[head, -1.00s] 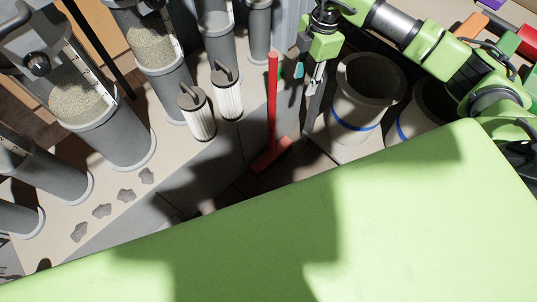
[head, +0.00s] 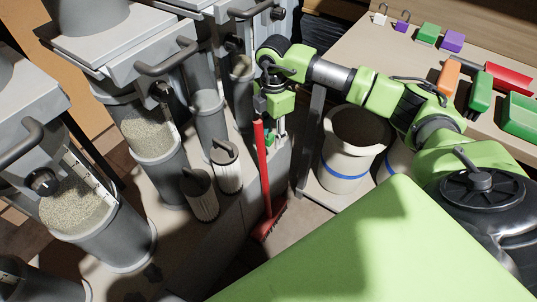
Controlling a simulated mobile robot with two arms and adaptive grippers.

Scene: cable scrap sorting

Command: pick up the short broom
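The short broom has a thin red handle (head: 263,170) and a darker red head (head: 269,222) with bristles. It stands nearly upright, head down on the floor, beside a grey machine side. My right gripper (head: 277,132) hangs from the green arm that comes in from the right. It points down just right of the handle's top end and looks apart from it. Its fingers are small and partly in shadow, so I cannot tell whether they are open or shut. My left gripper is not in view.
Grey cylinders with granules (head: 148,135) and two pleated filters (head: 201,195) stand left of the broom. A bucket with a blue band (head: 349,150) stands to its right. A table (head: 372,58) with coloured blocks and a red tray is at the upper right.

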